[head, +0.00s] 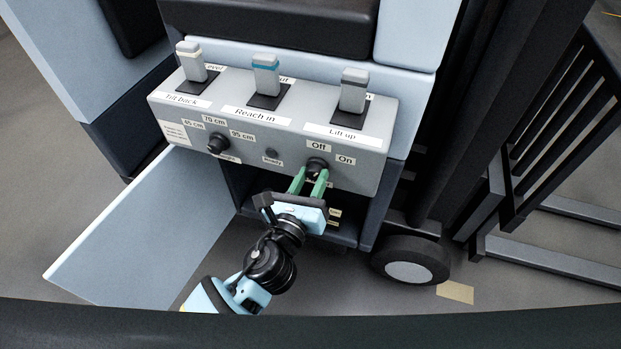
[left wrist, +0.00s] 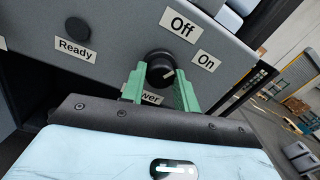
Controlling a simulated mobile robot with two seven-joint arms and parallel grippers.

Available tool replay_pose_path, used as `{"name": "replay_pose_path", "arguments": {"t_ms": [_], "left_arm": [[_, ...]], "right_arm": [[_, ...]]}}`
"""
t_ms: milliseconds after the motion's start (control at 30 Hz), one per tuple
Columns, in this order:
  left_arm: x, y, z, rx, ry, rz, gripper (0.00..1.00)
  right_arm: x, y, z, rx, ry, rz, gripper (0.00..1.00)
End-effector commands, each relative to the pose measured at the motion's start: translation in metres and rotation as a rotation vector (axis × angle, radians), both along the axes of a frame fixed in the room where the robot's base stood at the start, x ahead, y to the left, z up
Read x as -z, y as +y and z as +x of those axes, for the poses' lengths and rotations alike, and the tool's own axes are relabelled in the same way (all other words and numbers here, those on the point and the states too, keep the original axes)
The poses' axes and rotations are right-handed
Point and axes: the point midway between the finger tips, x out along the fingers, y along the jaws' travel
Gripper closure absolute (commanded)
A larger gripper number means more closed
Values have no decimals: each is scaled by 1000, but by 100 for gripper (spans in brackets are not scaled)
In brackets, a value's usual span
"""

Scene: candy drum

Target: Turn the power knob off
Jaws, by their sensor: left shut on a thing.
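The power knob (head: 317,164) is a small round black knob on the grey control panel (head: 160,108). Labels "Off" (head: 318,146) and "On" (head: 345,160) sit above it and to its right. In the left wrist view the knob (left wrist: 159,66) has a white pointer line that slants up to the right, towards "On" (left wrist: 206,60). My left gripper (head: 310,180) comes from below, its green fingers (left wrist: 160,88) on either side of the knob and shut on it. Part of the label below the knob is hidden by a finger. My right gripper is not in view.
Three levers (head: 265,75) stand on top of the panel. A height knob (head: 217,143) and a "Ready" button (head: 272,153) are left of the power knob. An open door panel (head: 150,225) is at left, an open compartment below. A wheel (head: 410,262) is at lower right.

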Motion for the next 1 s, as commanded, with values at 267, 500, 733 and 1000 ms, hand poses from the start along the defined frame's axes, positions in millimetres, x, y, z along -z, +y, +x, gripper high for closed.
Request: {"name": "replay_pose_path", "arguments": {"t_ms": [267,500,733,1000], "left_arm": [[-2,-1,1,0,73,-241,92],[-2,-1,1,1,123,-396,92],[-3,0,1,2,150,-484,92],[-4,-1,1,2,161,-520,92]], "right_arm": [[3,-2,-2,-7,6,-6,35],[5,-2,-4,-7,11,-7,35],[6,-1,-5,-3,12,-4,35],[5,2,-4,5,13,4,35]]}}
